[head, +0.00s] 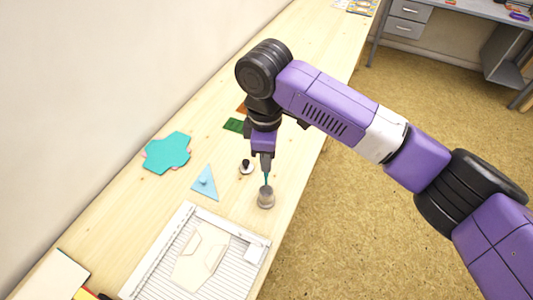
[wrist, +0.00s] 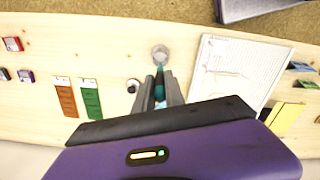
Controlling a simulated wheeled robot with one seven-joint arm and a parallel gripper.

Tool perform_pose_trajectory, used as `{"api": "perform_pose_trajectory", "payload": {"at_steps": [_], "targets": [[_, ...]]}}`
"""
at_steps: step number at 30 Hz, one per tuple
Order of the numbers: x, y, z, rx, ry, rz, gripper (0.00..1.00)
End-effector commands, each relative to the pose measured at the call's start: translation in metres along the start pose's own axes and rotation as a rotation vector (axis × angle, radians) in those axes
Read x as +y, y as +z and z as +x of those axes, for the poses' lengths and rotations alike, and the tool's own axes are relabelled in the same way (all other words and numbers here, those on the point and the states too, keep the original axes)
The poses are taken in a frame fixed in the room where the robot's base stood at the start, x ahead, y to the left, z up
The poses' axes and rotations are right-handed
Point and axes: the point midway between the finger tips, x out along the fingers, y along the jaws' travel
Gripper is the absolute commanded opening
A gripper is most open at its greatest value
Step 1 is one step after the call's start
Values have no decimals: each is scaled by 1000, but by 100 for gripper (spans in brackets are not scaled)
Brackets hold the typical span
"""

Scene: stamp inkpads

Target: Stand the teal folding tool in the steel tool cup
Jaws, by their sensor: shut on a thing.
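My gripper (head: 266,162) is shut on the slim teal folding tool (head: 266,179) and holds it upright, pointing down. The steel tool cup (head: 265,198) stands on the table directly below it. The tool's lower end is at the cup's mouth in the head view; I cannot tell whether it is inside the rim. In the wrist view the teal tool (wrist: 160,77) lies between the two grey fingers (wrist: 160,92), and its far end points at the round cup (wrist: 160,54). The fingers hide part of the tool.
A small black-knobbed item (head: 247,167) and a light blue triangle (head: 205,183) are left of the cup. A flat teal cut-out (head: 167,152) is further left. A white ruled board (head: 160,262) is in front. Green (wrist: 91,98) and orange (wrist: 66,97) cards lie beyond.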

Motion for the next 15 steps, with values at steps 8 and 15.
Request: {"api": "perform_pose_trajectory", "payload": {"at_steps": [8, 15], "targets": [[0, -1, 22, 1, -1, 0, 0], [0, -1, 40, 1, 0, 0, 0]]}}
